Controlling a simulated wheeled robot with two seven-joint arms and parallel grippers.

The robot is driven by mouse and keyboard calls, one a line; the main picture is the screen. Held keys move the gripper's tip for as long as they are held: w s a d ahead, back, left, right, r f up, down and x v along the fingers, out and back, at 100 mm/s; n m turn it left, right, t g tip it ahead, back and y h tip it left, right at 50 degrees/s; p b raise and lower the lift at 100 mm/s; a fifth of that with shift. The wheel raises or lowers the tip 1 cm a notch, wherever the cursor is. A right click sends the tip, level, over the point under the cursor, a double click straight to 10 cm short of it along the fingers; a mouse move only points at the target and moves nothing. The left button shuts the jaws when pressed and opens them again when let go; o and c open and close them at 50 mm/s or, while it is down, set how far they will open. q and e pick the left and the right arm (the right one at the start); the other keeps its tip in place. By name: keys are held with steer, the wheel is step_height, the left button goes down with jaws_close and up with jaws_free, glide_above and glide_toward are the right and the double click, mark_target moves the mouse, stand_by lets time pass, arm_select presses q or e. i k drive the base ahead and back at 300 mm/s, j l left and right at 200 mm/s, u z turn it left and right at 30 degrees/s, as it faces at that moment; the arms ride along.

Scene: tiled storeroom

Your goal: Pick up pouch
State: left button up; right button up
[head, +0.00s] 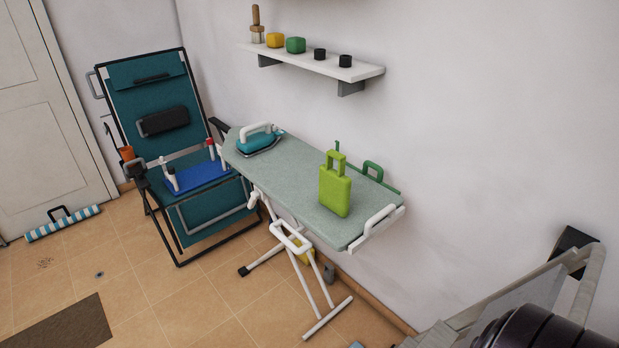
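A lime-green upright item with a loop handle (336,192), shaped like a small bag, stands on the ironing board (290,191); it may be the pouch. A dark padded item (163,121) rests against the back of the teal folding chair (150,85); I cannot tell if it is a pouch or a headrest. Neither of my grippers shows in the head view.
An iron (258,140) sits at the board's far end. A dark green handled item (372,172) is behind the lime-green one. A blue tray (200,178) is on the chair seat. A wall shelf (310,63) holds small jars.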

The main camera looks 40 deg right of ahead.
mark_target(335, 187)
steer(key=i+z, duration=0.1)
steer(key=z, duration=0.8)
steer(key=i+j+z, duration=0.1)
steer(key=z, duration=0.4)
